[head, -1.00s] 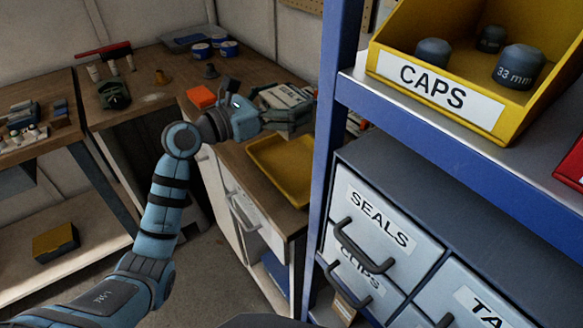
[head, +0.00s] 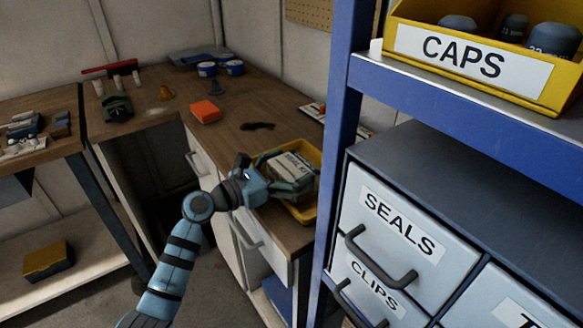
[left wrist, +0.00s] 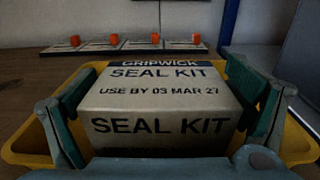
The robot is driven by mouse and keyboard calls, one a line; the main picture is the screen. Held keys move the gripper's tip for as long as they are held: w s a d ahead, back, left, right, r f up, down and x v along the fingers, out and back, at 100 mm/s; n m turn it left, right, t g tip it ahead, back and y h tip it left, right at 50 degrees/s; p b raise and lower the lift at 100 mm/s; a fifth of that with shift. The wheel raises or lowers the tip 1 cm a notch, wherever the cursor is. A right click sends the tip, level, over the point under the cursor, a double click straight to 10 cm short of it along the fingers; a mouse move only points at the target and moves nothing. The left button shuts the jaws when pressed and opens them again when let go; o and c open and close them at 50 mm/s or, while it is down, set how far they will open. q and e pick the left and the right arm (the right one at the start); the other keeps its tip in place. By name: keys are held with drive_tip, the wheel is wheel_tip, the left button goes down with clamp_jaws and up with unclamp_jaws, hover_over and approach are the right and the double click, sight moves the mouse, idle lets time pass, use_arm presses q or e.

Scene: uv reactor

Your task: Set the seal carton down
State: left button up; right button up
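The seal carton (left wrist: 160,98) is a pale box marked "SEAL KIT", with a dark band at its far edge. It sits level, inside the outline of the yellow tray (left wrist: 20,150). In the head view the carton (head: 288,167) is at the yellow tray (head: 304,213) on the wooden bench. My left gripper (head: 292,182) is around it. In the left wrist view one finger of my left gripper (left wrist: 168,115) lies along each side of the carton. The carton's underside is hidden, so contact with the tray floor cannot be told. My right gripper is not in view.
A blue shelf post (head: 345,130) stands just right of the tray, beside drawers labelled SEALS (head: 400,225). An orange box (head: 205,112) and a dark patch (head: 257,126) are on the bench behind. A strip with orange-topped pieces (left wrist: 125,43) lies beyond the tray.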

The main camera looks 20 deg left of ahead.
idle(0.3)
use_arm(q)
drive_tip(key=v, duration=1.2)
